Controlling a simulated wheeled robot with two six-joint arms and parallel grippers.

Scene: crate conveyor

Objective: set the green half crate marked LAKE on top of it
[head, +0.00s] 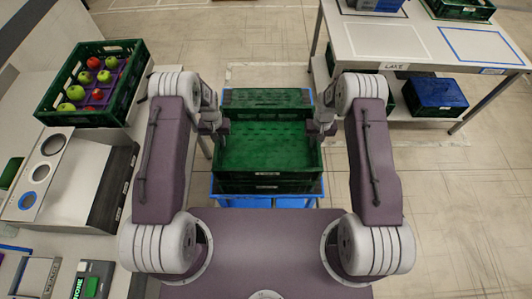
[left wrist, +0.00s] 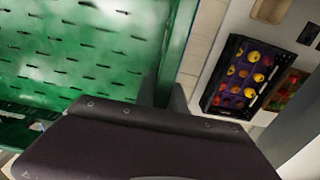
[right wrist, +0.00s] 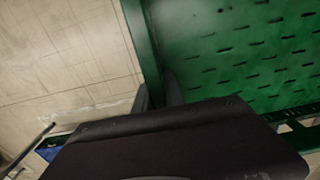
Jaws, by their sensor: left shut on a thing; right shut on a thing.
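A green half crate (head: 262,148), empty with a slotted floor, is in front of me in the middle of the head view. Its front label is too small to read. My left gripper (head: 222,128) is shut on its left wall and my right gripper (head: 314,128) is shut on its right wall. The slotted floor and gripped walls also show in the left wrist view (left wrist: 80,50) and the right wrist view (right wrist: 235,50). Another green crate (head: 266,188) shows directly below it, above a blue base (head: 268,201). Whether the two crates touch cannot be told.
A crate of apples (head: 120,104) stands on the left counter. At the right is a white table (head: 385,42) with a LAKE label on its edge, outlined squares on top, and a blue-topped crate (head: 434,95) on its lower shelf. Floor between is clear.

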